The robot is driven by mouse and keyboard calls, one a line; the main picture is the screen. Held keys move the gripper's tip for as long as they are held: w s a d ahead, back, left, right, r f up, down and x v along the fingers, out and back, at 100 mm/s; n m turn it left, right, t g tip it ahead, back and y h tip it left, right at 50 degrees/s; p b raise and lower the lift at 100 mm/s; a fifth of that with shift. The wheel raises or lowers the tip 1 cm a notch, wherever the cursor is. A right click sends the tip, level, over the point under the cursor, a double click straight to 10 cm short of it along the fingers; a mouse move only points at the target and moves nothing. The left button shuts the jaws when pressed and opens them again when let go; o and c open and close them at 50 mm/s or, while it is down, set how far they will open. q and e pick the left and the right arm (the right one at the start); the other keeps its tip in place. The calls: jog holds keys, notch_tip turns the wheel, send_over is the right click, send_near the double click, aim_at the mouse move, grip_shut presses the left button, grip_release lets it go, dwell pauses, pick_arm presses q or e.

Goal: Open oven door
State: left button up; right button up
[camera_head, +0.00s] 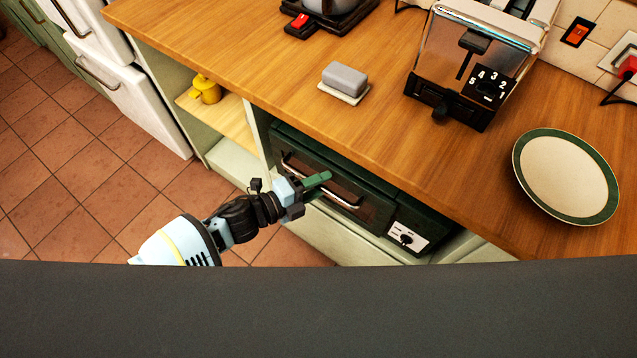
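The dark green oven (375,218) sits in a cabinet opening below the wooden counter. Its door appears shut, with a pale bar handle (290,162) along the front and a white dial panel (406,236) at its right end. My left gripper (318,180) reaches in from the left and is in front of the door, overlapping the middle of the handle in the picture. Its green fingertips point right towards the door. I cannot tell whether they touch the handle or how far apart they are. My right gripper is not in view.
The wooden counter (395,140) overhangs the oven. On it are a toaster (455,100), a green-rimmed plate (566,177) and a grey block on a dish (345,79). A yellow object (207,90) stands on the shelf left of the oven. Tiled floor (110,190) is clear at left.

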pick_arm(q)
grip_shut()
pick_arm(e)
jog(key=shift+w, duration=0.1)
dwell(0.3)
